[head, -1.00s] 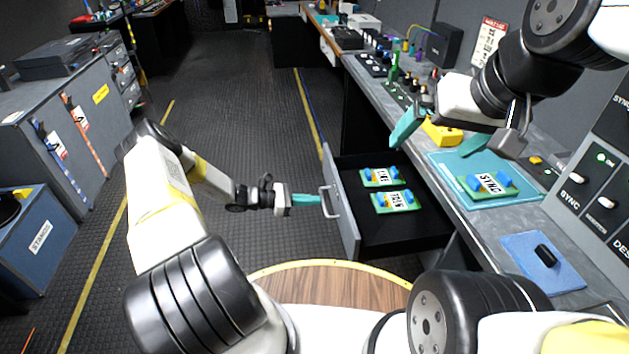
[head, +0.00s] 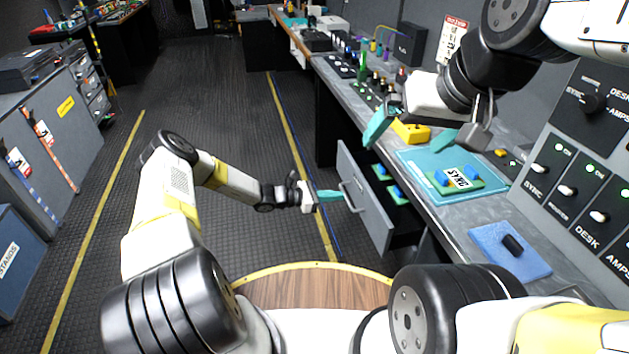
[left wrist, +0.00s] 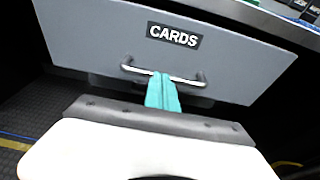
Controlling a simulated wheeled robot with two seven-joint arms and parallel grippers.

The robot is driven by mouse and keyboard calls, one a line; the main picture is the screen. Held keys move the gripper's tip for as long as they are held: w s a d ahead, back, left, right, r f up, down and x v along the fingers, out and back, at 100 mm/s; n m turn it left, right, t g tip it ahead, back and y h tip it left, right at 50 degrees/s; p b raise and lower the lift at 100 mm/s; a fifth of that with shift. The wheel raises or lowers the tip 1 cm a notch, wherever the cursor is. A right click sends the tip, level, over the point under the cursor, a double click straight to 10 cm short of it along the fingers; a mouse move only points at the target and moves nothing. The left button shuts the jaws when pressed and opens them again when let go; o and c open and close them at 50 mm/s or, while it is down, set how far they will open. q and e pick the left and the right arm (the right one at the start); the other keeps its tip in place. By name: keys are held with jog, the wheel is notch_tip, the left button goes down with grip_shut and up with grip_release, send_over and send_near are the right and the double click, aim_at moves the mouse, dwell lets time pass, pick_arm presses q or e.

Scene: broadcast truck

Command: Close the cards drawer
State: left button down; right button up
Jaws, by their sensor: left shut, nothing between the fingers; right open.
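The cards drawer (head: 364,205) is a grey-fronted drawer under the desk, still partly open in the head view. Two green cards (head: 391,183) with blue grips show inside it, partly hidden by the front. In the left wrist view its front (left wrist: 100,50) carries a CARDS label and a metal bar handle (left wrist: 135,70). My left gripper (head: 338,195) is shut and empty, its teal fingertips at the handle; I cannot tell whether they touch the front. My right gripper (head: 415,133) is open above the desk, near the SYNC card (head: 459,180).
The SYNC card lies on a teal mat (head: 418,164) on the desk (head: 440,212). A blue pad (head: 490,250) with a black knob lies nearer. A yellow object (head: 411,131) is by my right gripper. The floor (head: 235,115) left of the drawer is clear.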

pick_arm(q)
jog(key=x, duration=0.3)
jog(key=r+x, duration=0.1)
jog(key=x, duration=0.3)
jog(key=r+x, duration=0.1)
jog(key=x, duration=0.2)
jog(key=shift+w+d, duration=0.1)
jog(key=shift+d, duration=0.5)
jog(key=shift+w+d+r, duration=0.1)
jog(key=shift+d+r, duration=0.05)
jog(key=shift+d, duration=0.15)
jog(key=shift+d+r, duration=0.1)
